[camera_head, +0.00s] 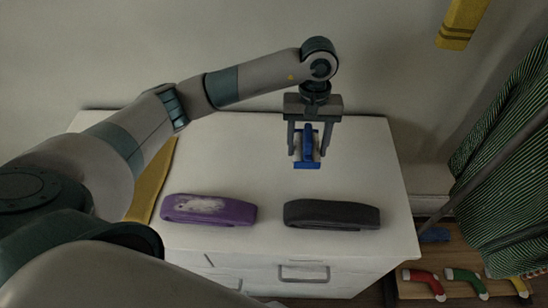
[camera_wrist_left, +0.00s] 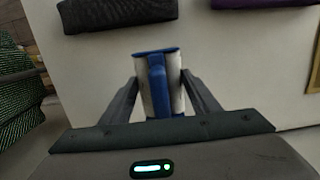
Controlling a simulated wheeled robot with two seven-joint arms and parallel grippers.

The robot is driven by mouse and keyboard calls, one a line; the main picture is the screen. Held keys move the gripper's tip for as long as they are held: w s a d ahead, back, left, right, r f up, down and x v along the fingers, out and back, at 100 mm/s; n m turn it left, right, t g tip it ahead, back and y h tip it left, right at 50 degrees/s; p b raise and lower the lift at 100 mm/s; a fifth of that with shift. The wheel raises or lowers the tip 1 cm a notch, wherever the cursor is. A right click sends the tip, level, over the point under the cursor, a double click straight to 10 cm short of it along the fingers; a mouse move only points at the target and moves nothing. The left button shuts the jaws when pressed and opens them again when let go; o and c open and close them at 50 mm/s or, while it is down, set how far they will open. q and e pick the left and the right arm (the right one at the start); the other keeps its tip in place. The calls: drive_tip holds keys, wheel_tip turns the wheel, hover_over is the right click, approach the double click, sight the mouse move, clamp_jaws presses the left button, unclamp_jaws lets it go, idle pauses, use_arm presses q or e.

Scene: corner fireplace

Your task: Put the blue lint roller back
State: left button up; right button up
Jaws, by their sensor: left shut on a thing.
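The blue lint roller (camera_head: 307,160) is between the fingers of my left gripper (camera_head: 306,150), over the back right part of the white cabinet top. My left gripper is shut on it. In the left wrist view the lint roller (camera_wrist_left: 158,85) shows a blue frame and a pale roll between the two fingers (camera_wrist_left: 158,98). I cannot tell whether the roller touches the cabinet top. My right gripper is not in view.
The white cabinet (camera_head: 270,180) holds a purple case (camera_head: 208,210), a dark grey case (camera_head: 332,214) and a yellow cloth (camera_head: 152,180). A green striped cloth (camera_head: 510,170) hangs at the right. Red (camera_head: 424,281) and green (camera_head: 466,280) items lie on a low wooden board. The cabinet's right back is clear.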

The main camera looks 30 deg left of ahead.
use_arm(q)
drive_tip(key=a+f+p, duration=0.1)
drive_tip(key=a, duration=0.1)
drive_tip(key=s+a+f+p, duration=0.1)
drive_tip(key=a+f, duration=0.1)
drive_tip(key=a, duration=0.1)
drive_tip(key=s+a+f+p, duration=0.1)
drive_tip(key=a+f, duration=0.1)
drive_tip(key=a, duration=0.1)
drive_tip(key=shift+s+a, duration=0.1)
drive_tip(key=shift+a, duration=0.05)
drive_tip(key=shift+f+p, duration=0.65)
drive_tip(key=shift+p, duration=0.05)
wheel_tip(320, 180, down, 2)
drive_tip(key=shift+f+p, duration=0.1)
drive_tip(key=shift+p, duration=0.45)
drive_tip(key=shift+f, duration=0.3)
